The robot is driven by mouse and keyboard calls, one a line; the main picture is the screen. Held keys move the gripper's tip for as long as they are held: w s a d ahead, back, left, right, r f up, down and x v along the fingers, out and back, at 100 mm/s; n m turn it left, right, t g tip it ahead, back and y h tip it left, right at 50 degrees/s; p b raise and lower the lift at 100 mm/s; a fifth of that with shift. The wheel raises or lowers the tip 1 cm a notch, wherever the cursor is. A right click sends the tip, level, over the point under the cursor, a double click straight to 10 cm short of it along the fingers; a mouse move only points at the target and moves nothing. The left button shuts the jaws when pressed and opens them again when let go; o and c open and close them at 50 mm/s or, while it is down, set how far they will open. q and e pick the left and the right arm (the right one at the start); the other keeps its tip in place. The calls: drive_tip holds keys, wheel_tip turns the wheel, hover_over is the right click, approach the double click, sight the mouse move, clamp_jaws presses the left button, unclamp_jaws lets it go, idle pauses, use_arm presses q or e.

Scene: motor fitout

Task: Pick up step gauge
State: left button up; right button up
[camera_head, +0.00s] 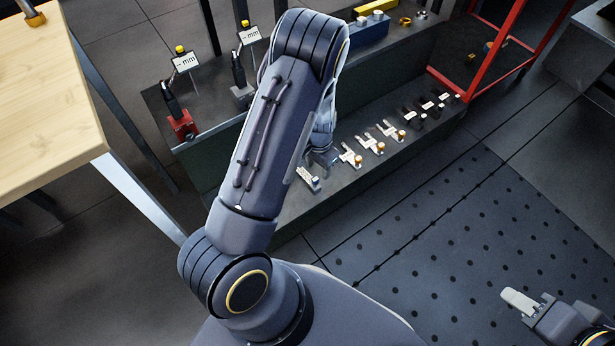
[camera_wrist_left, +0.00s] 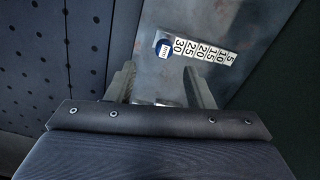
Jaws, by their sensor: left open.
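A white strip printed with step numbers from 5 to 30 and a round blue "mm" mark, which looks like the step gauge (camera_wrist_left: 195,49), lies flat on the grey metal ledge. In the head view a small pale labelled piece, apparently the same gauge (camera_head: 308,177), lies at the left end of a row. My left gripper (camera_wrist_left: 163,78) is open, with its fingers apart just short of the strip. In the head view my left gripper (camera_head: 322,157) is partly hidden by my arm, low over the ledge. My right gripper (camera_head: 530,303) is at the lower right, far from the gauge.
Several pale pieces with orange knobs (camera_head: 371,144) line the ledge (camera_head: 345,200) to the right of the gauge. Two "mm" signs (camera_head: 186,62) stand on the upper bench. A red frame (camera_head: 500,40) stands beyond. A wooden table (camera_head: 45,110) is at left. The perforated floor (camera_head: 470,220) is clear.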

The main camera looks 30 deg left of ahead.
sight(316, 178)
use_arm(q)
wheel_tip(316, 178, down, 3)
drive_tip(key=shift+a+f+b, duration=0.1)
drive_tip(key=shift+f+b, duration=0.05)
drive_tip(key=shift+b, duration=0.45)
drive_tip(key=f+b, duration=0.3)
drive_tip(key=f, duration=0.2)
drive_tip(key=shift+a+f, duration=0.1)
drive_tip(key=shift+a, duration=0.1)
clamp_jaws()
